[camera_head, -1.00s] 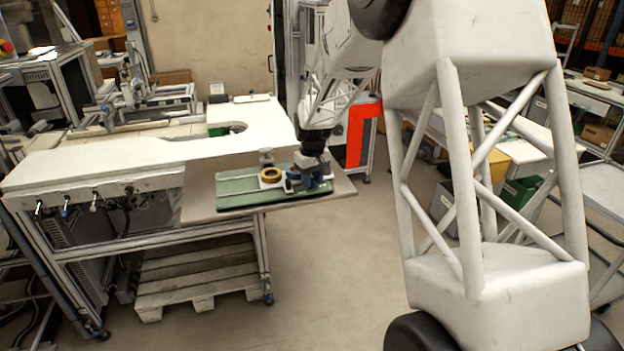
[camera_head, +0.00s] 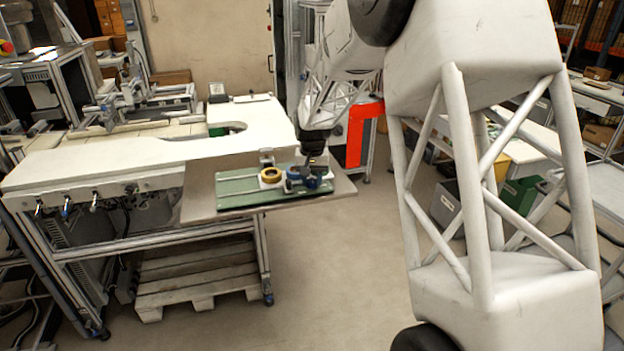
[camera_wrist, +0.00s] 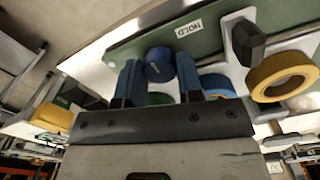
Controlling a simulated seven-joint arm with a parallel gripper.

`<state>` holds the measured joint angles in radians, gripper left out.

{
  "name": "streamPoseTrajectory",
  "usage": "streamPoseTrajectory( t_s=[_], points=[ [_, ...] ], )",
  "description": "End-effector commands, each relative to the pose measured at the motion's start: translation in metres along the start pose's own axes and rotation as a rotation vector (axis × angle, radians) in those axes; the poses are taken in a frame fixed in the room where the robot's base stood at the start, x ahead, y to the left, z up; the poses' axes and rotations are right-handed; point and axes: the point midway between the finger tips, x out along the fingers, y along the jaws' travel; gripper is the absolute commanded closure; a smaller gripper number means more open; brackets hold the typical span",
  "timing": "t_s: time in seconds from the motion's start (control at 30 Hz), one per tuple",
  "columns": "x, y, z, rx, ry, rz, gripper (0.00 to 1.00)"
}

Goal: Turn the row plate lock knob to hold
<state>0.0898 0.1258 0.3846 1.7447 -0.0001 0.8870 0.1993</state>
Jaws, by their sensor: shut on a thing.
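The green row plate (camera_head: 232,190) lies near the right end of the table. The wrist view shows a white HOLD label (camera_wrist: 188,28) on the plate. A solid blue round knob (camera_wrist: 159,72) stands next to the label, in front of the reels. My gripper (camera_wrist: 157,64) has one blue finger on each side of this knob and is shut on it. The knob's pointer or mark cannot be made out, so its setting is unclear. In the head view my gripper (camera_head: 312,166) reaches down over the plate's right part and partly hides it.
A yellow reel (camera_wrist: 282,76), a blue reel (camera_wrist: 217,86) and a green reel (camera_wrist: 160,98) sit in a row close to the fingers. A black faceted post (camera_wrist: 247,42) stands near the yellow reel. The white tabletop (camera_head: 110,165) left of the plate is largely clear.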

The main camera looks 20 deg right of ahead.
Motion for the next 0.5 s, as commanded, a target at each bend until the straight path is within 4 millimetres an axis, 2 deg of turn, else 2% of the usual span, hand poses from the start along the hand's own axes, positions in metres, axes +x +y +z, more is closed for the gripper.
streamPoseTrajectory(
  t_s=[0.27,0.3,0.43,0.5],
  points=[
    [-0.0012,-0.0001,-0.0005,0.000,0.002,-0.001,0.90],
    [-0.0012,-0.0001,-0.0005,0.000,0.002,-0.001,0.60],
    [-0.0008,-0.0001,-0.0004,-0.001,0.002,0.000,0.41],
    [-0.0006,0.0000,-0.0003,-0.001,0.001,0.000,0.41]
  ],
)
